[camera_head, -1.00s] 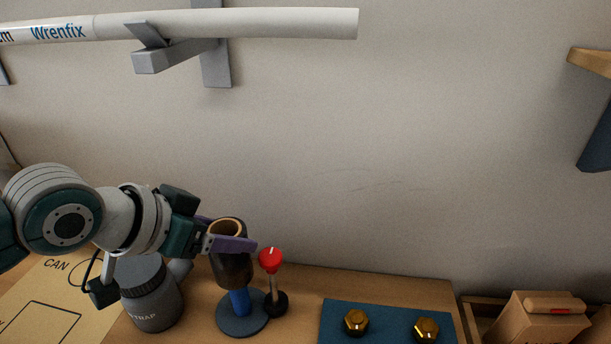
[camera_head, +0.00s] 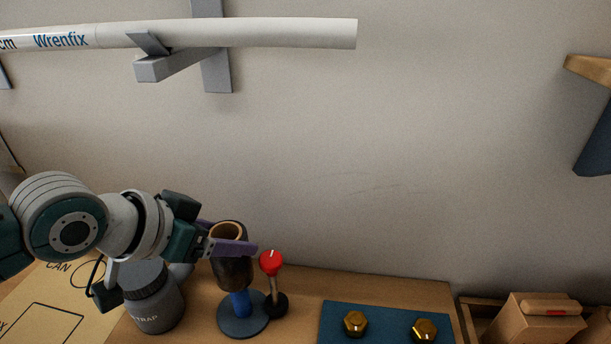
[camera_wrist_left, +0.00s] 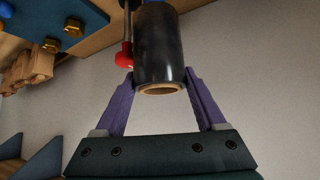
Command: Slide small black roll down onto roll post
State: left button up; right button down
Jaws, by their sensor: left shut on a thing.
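The small black roll (camera_head: 233,272), a dark tube with a tan core, is upright between the purple fingers of my left gripper (camera_head: 229,246). In the left wrist view the roll (camera_wrist_left: 160,52) sits between both fingers of the left gripper (camera_wrist_left: 161,84), which is shut on it. The blue roll post (camera_head: 240,303) rises from a round dark base (camera_head: 243,326) directly below the roll. The roll's lower end is at the post's upper part and covers its top; the post's lower part shows. My right gripper is not in view.
A red-topped rod (camera_head: 271,264) stands close to the roll's right side. A grey jar (camera_head: 153,300) stands to the left, under my arm. A blue mat (camera_head: 385,326) with brass nuts (camera_head: 355,323) lies to the right. A white pipe (camera_head: 230,29) is on a wall bracket above.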

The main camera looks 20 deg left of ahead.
pick_arm(q)
jog(key=shift+f, duration=0.2)
jog(key=shift+f+b, duration=1.1)
jog(key=shift+f, duration=0.05)
jog(key=o, duration=1.5)
jog(key=shift+r, duration=0.1)
jog(key=shift+s, duration=0.1)
jog(key=shift+s+r, duration=0.15)
jog(key=shift+r, duration=0.15)
jog(key=p+v, duration=0.2)
jog(key=v, duration=0.7)
jog(key=shift+s+a, duration=0.1)
jog(key=shift+s, duration=0.05)
